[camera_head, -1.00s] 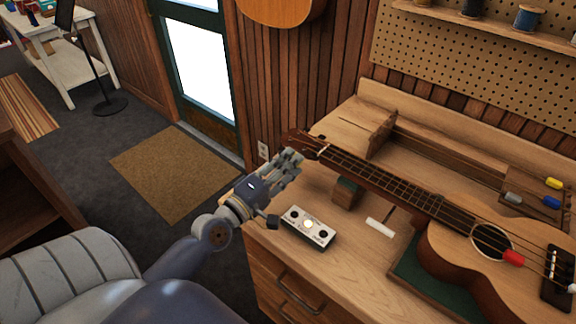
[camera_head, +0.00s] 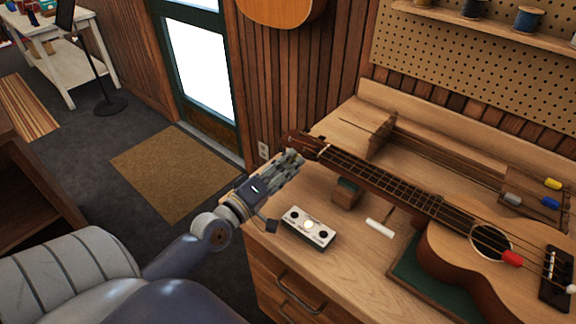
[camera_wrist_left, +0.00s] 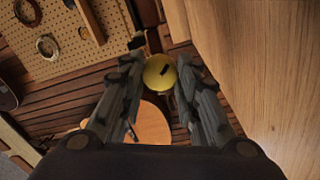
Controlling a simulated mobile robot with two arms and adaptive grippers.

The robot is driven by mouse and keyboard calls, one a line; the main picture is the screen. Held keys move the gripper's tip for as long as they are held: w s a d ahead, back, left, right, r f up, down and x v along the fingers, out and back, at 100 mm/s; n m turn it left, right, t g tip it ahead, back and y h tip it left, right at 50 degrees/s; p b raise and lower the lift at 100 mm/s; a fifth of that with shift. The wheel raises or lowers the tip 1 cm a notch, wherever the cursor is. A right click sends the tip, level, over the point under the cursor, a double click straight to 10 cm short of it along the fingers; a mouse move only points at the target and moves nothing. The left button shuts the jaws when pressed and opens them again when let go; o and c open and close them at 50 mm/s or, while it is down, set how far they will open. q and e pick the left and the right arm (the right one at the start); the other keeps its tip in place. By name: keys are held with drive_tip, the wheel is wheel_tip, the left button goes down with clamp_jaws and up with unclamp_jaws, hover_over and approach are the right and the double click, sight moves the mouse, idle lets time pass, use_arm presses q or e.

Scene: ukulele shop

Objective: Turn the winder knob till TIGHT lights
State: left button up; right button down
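The ukulele (camera_head: 425,207) lies on the workbench with its headstock (camera_head: 301,143) at the left end. My left gripper (camera_head: 294,160) is at the headstock. In the left wrist view, a round yellow knob with a dark slot, seemingly the winder knob (camera_wrist_left: 160,73), sits between the fingertips, which close against its sides. The knob is hidden in the head view. A pale indicator box (camera_head: 308,227) lies on the bench below the gripper. Its middle lamp glows pale and the dark spots on both sides are unlit; lettering is too small to read. My right gripper is out of view.
A wooden rack (camera_head: 440,150) runs behind the ukulele. A pegboard (camera_head: 470,75) is on the wall. The bench front near the box is clear.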

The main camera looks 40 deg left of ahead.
use_arm(q)
drive_tip(key=shift+o, duration=0.9)
drive_tip(key=shift+f, duration=0.15)
drive_tip(key=shift+s, duration=0.1)
drive_tip(key=s, duration=0.8)
drive_tip(key=s+a, duration=0.1)
drive_tip(key=s, duration=0.2)
drive_tip(key=shift+s+a+f, duration=0.1)
drive_tip(key=shift+s+f, duration=0.05)
drive_tip(key=shift+s, duration=0.25)
